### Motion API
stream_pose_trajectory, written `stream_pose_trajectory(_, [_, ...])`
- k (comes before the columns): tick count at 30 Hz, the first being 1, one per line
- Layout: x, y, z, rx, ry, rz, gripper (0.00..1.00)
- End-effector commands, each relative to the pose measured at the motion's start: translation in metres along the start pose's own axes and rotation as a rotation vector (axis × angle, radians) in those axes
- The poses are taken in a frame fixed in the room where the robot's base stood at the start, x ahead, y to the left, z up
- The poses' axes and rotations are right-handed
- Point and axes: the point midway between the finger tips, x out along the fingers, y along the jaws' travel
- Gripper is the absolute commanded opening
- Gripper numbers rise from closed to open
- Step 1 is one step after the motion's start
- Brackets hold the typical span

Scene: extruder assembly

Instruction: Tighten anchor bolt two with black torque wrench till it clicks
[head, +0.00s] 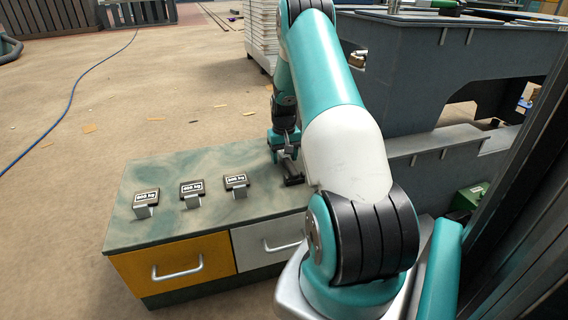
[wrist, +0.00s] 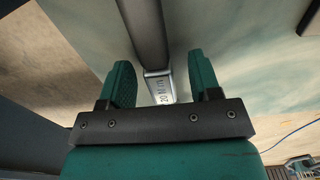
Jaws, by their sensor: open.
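My gripper (head: 284,145) is over the right end of the cabinet top. In the wrist view my gripper (wrist: 162,72) is open, with two teal fingers spread apart. A dark tool with a silver end (wrist: 159,88) lies between the fingers, with a gap on each side; it looks like the black torque wrench. The silver end carries a marking that seems to read "20 N m". In the head view a dark piece of the tool (head: 293,180) shows on the cabinet top below my gripper. I cannot make out anchor bolt two in either view.
The cabinet (head: 200,228) has a green marbled top, an orange drawer (head: 175,268) and a grey drawer (head: 268,243). Several weight-label stands, including one at the left (head: 146,198), stand on it. A grey machine frame (head: 400,90) is close at right. Open floor lies left.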

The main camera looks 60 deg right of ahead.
Motion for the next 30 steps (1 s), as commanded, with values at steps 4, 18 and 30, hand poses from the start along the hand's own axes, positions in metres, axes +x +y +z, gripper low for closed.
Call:
stream_pose_trajectory(4, [-0.002,0.0,0.0,0.0,0.001,0.0,0.57])
stream_pose_trajectory(18, [-0.003,0.0,-0.001,0.0,0.002,0.0,0.0])
stream_pose_trajectory(30, [-0.077,0.0,-0.001,0.0,0.006,0.001,0.0])
